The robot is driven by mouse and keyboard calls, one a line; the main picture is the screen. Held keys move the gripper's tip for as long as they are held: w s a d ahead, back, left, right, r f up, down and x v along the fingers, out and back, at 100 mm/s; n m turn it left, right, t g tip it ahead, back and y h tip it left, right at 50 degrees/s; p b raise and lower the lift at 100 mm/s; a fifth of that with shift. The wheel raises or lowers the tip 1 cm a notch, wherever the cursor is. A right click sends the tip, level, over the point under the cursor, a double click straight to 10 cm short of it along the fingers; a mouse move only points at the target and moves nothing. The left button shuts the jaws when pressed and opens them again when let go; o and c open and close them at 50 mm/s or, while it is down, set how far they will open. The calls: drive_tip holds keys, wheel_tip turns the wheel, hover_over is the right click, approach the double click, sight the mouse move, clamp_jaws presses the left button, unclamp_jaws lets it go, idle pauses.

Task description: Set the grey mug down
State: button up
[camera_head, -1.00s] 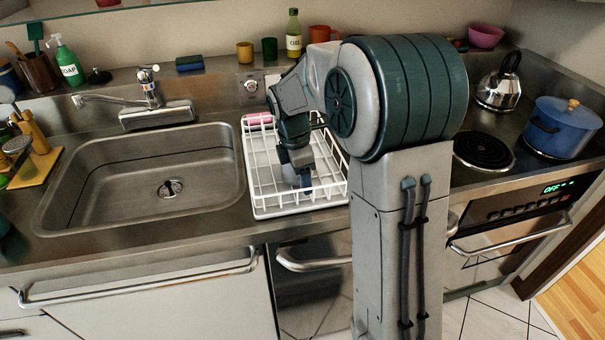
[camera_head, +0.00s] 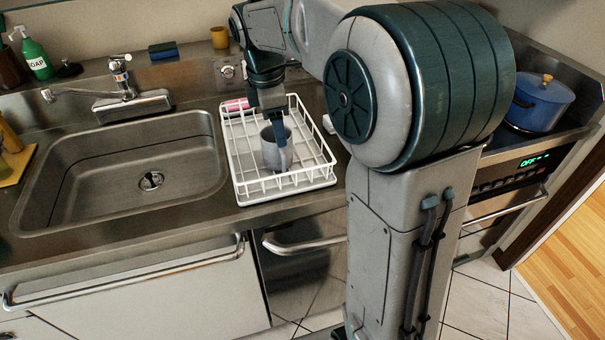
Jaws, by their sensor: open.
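The grey mug (camera_head: 276,150) stands upright in the white dish rack (camera_head: 287,185), in its middle part. My gripper (camera_head: 274,115) is open and just above the mug, pointing down; its fingertips are partly hidden by the mug rim and my wrist, so I cannot tell whether they touch it. A pink object (camera_head: 236,104) lies at the back left of the rack.
The sink (camera_head: 125,175) is to the left of the rack. A blue pot (camera_head: 540,103) sits on the hob at the right. An orange-yellow cup (camera_head: 219,37) and a blue sponge (camera_head: 163,51) stand on the back ledge. My arm hides the counter right of the rack.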

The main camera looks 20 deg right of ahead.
drive_tip(key=s+d+f+m+t, duration=0.1)
drive_tip(key=s+f+m, duration=0.2)
drive_tip(key=s+m, duration=0.5)
drive_tip(key=s+d+f+m+t+y, duration=0.1)
drive_tip(key=s+f+m, duration=0.2)
drive_tip(key=s+m, duration=0.6)
drive_tip(key=s, duration=0.3)
drive_tip(key=shift+s+f+t, duration=0.2)
drive_tip(key=shift+s+t, duration=0.1)
drive_tip(key=shift+t, duration=0.1)
